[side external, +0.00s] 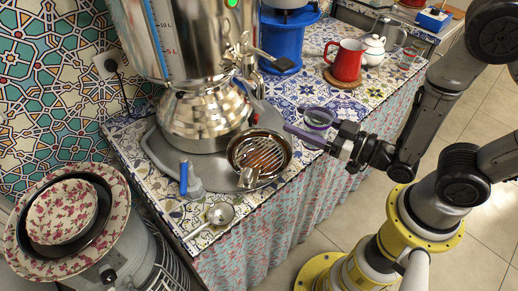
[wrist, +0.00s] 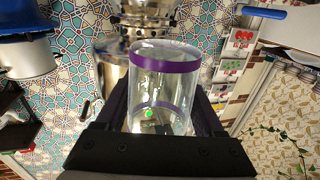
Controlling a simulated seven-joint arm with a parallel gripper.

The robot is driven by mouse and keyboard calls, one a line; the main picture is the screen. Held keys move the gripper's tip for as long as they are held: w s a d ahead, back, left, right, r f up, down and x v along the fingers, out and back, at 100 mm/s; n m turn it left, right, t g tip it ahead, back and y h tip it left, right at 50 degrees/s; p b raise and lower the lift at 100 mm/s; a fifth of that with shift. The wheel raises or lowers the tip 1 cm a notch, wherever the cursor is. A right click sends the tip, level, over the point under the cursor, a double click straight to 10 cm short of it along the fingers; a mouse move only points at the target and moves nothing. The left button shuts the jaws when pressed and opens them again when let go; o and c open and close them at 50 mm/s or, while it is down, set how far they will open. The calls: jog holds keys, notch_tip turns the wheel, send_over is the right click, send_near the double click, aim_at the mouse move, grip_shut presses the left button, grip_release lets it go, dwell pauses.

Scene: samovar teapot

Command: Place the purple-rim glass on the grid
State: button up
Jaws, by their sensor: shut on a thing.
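The purple-rim glass (side external: 318,117) is clear, with a purple band at its mouth. It is also in the wrist view (wrist: 165,62), between the two dark fingers of my gripper (wrist: 160,105). In the side external view my gripper (side external: 314,131) is shut on the glass near the counter's front edge. The glass looks upright and empty there; I cannot tell its exact height above the counter. The grid (side external: 262,153) is a round slatted metal piece in a dish under the samovar's tap, left of the glass and apart from it. I see nothing standing on it.
The large metal samovar (side external: 200,110) stands behind the grid, its tap (side external: 243,55) above it. A red mug (side external: 346,62) and white teapot (side external: 374,50) stand at the back right.

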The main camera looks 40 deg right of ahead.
jog(key=w+a+f, duration=0.1)
jog(key=w+f, duration=0.2)
jog(key=w, duration=0.1)
jog(key=w+a+f, duration=0.1)
jog(key=w+f, duration=0.2)
jog(key=w, duration=0.1)
jog(key=w+a+f, duration=0.1)
jog(key=w+f, duration=0.2)
jog(key=w, duration=0.1)
jog(key=shift+w+a+f, duration=0.2)
jog(key=shift+w+a, duration=0.1)
jog(key=shift+w, duration=0.05)
jog(key=shift+w+f, duration=0.15)
jog(key=shift+f, duration=1.55)
jog(key=shift+f, duration=0.15)
jog(key=o, duration=1.4)
